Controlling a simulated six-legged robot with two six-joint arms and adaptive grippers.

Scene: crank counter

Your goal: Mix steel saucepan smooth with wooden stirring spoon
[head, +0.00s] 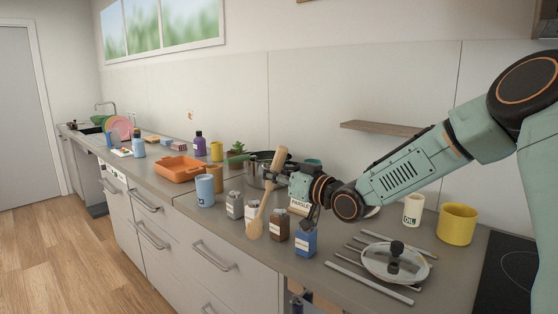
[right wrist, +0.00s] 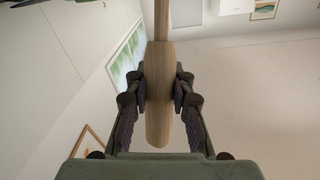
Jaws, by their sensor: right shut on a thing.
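The gripper is shut on the wooden stirring spoon (head: 266,205), which also shows between the fingers in the right wrist view (right wrist: 159,90). The spoon is tilted, its lower end in front of the pan, outside it, among the spice jars in the picture. My left gripper is not in view.
Several spice jars (head: 305,239) stand along the front edge, with a blue mug (head: 205,190) to their left. An orange tray (head: 178,168) lies further left. A glass lid (head: 380,266), metal bars, an oil pot (head: 412,210) and a yellow mug (head: 457,222) are at the right. A shelf (head: 380,128) juts from the wall.

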